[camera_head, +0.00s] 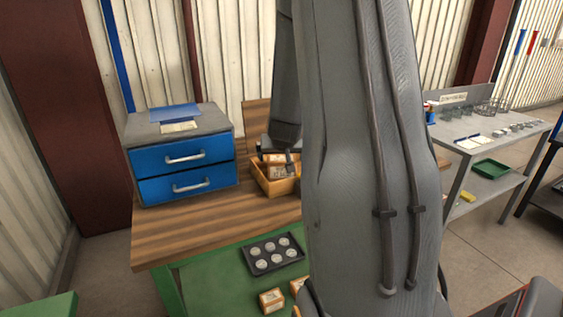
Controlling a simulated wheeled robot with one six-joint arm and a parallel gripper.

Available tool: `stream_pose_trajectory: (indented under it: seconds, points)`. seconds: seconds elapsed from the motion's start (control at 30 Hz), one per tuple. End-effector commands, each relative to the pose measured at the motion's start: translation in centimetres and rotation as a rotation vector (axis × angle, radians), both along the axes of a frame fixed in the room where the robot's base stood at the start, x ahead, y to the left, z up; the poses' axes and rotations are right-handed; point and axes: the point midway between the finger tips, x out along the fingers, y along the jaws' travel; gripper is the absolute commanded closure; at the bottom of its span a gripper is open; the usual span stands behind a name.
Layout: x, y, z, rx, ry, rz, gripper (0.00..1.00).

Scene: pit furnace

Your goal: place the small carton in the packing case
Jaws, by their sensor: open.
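The packing case looks to be the light wooden box (264,181) on the wooden bench top. Small orange-and-white cartons (274,158) show inside it and at its rim, partly covered. My gripper (279,158) is at the box, right over the cartons, and is open. Its fingers are small and partly hidden, so I cannot tell whether they touch a carton. Another small carton (272,301) sits low on the green surface below the bench top, with one more (297,286) beside it, partly hidden by my arm. The right side of the box is hidden behind my arm.
A blue two-drawer cabinet (185,168) stands left of the box on the bench (185,230). A black tray (273,256) with several round pieces lies below the bench top. A grey table (470,133) with small parts stands at the right. Bench top is clear in front.

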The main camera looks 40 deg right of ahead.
Motion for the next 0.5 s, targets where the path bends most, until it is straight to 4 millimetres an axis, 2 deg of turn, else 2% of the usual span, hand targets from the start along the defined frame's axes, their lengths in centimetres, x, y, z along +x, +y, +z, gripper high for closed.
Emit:
stream_pose_trajectory:
  seconds: [0.13,0.3,0.37,0.47,0.5]
  points:
    - [-1.2,0.8,1.5,-0.001,-0.001,0.0,0.03]
    - [-1.8,1.4,2.3,0.0,0.0,0.001,0.03]
    - [-1.9,2.3,2.2,0.009,0.008,0.015,0.03]
    - [-2.1,6.1,1.8,0.047,0.047,0.08,0.03]
    - [-2.5,8.6,1.3,0.071,0.078,0.122,0.03]
